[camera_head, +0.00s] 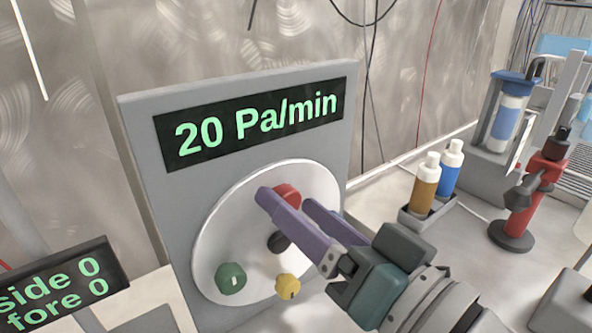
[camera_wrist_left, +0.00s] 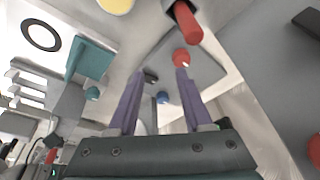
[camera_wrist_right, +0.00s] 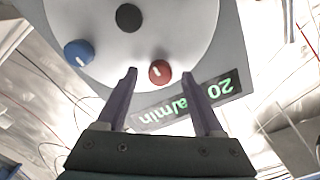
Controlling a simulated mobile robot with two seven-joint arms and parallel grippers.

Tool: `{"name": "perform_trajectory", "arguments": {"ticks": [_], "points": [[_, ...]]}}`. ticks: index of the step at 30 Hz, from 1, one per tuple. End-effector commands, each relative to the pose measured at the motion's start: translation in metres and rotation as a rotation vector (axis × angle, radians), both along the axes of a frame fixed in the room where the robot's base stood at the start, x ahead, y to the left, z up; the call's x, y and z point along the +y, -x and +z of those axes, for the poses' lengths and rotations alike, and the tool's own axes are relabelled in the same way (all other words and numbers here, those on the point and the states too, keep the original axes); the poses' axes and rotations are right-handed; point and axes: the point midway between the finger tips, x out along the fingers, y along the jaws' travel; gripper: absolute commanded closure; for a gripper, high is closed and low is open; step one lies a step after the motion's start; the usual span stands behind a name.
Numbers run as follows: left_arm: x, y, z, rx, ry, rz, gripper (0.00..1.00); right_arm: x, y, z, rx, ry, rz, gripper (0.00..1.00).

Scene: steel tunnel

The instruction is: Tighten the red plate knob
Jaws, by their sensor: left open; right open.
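The red knob (camera_head: 290,192) is on a round white plate (camera_head: 215,245) fixed to an upright grey panel. My right gripper (camera_head: 287,199) is open at the red knob, with a purple finger covering part of it in the head view. In the right wrist view the red knob (camera_wrist_right: 160,71) shows between the open fingertips (camera_wrist_right: 159,75), with a visible gap on each side. Its white mark points up and left there. My left gripper (camera_wrist_left: 161,73) is open and empty in the left wrist view; it is outside the head view.
The plate also carries a green knob (camera_head: 231,278), a yellow knob (camera_head: 288,287), a black centre piece (camera_head: 279,241) and a blue knob (camera_wrist_right: 78,53). A display (camera_head: 255,118) reads "20 Pa/min". Bottles (camera_head: 425,182) and a red stand (camera_head: 522,200) are to the right.

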Motion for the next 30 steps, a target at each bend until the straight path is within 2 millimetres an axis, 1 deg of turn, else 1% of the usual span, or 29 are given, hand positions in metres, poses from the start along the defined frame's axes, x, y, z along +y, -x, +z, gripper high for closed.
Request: {"name": "perform_trajectory", "arguments": {"ticks": [9,14,18,26,30], "points": [[-0.001,0.000,0.004,0.000,0.001,0.001,0.50,-0.037,0.050,-0.001,0.004,0.004,0.000,0.31],[0.000,0.000,0.004,0.000,0.001,0.001,0.50,-0.050,0.069,-0.001,0.002,0.003,0.000,0.31],[0.000,0.000,0.004,0.001,-0.002,-0.002,0.50,-0.055,0.075,0.000,0.001,0.002,0.000,0.31],[0.002,0.000,0.004,0.001,-0.008,-0.006,0.50,-0.055,0.075,0.000,0.000,0.001,0.001,0.31],[0.002,0.000,0.012,0.001,-0.010,-0.006,0.50,-0.049,0.077,0.005,0.021,0.036,0.010,0.31]]}}
